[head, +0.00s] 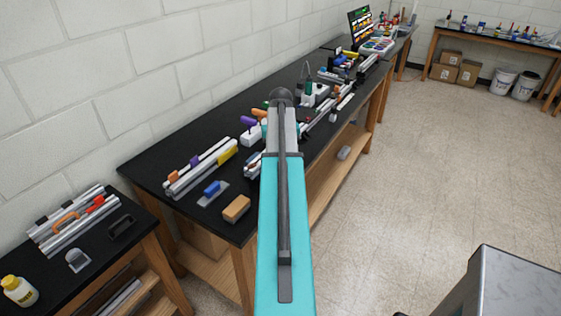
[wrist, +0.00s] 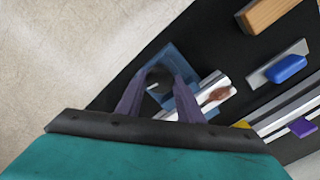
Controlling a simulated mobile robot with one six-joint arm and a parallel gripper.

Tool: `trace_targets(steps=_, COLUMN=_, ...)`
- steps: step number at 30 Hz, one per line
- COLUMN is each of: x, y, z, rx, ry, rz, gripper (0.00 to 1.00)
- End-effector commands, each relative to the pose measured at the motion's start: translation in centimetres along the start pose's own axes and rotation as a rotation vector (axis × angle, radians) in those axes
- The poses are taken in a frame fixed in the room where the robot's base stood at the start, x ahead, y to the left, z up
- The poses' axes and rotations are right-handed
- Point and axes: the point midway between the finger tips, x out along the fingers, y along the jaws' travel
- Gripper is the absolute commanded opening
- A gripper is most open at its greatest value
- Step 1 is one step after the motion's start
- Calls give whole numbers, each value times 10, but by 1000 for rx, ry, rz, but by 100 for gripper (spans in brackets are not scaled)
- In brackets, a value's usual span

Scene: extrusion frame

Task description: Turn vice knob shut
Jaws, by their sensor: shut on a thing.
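In the wrist view, my gripper (wrist: 158,76) has its two purple fingers on either side of a dark round knob (wrist: 154,86), shut on it. The knob sits at a blue vice (wrist: 178,62), which is partly hidden by the fingers. A silver extrusion (wrist: 207,103) with a brown spot lies just right of the vice, by the right finger. I cannot tell how far the vice jaws are closed. In the head view, my arm hides the gripper and the knob.
A wooden block (head: 236,208), a blue-handled tool (head: 212,190) and extrusions with purple and yellow clamps (head: 197,168) lie on the black bench (head: 150,178) left of my arm. More tools crowd the bench farther back. The floor (head: 430,165) on the right is largely clear.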

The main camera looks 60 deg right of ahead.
Motion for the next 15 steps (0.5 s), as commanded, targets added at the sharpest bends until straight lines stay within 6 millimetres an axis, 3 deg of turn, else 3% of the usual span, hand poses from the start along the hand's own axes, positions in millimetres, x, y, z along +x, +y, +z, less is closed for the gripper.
trace_targets(steps=13, x=0, y=0, z=-1, rx=51, ry=1, rz=1, gripper=11)
trace_targets(steps=14, x=0, y=0, z=-1, rx=51, ry=1, rz=1, gripper=37)
trace_targets(steps=15, x=0, y=0, z=-1, rx=51, ry=1, rz=1, gripper=44)
